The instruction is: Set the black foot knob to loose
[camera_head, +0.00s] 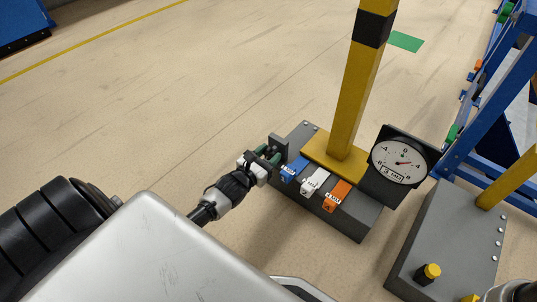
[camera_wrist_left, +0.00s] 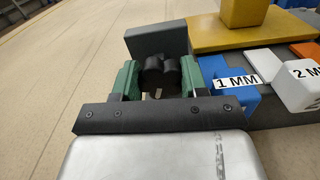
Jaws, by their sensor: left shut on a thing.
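My left gripper (camera_head: 264,161) reaches the left end of the grey foot block (camera_head: 367,223). In the left wrist view its two green fingers (camera_wrist_left: 159,78) stand either side of the black foot knob (camera_wrist_left: 153,76) and are shut on it. The knob is dark, with rounded lobes, in front of a grey upright plate (camera_wrist_left: 158,42). In the head view the fingers mostly hide the knob. I cannot read a loose or tight mark on it. My right gripper is not in view.
Blue (camera_head: 293,169), white (camera_head: 314,181) and orange (camera_head: 337,196) tabs line the block beside the gripper; the blue one reads 1 MM. A yellow post (camera_head: 356,95) and round dial (camera_head: 399,161) stand behind. A second grey block (camera_head: 450,240) is at right. Floor at left is clear.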

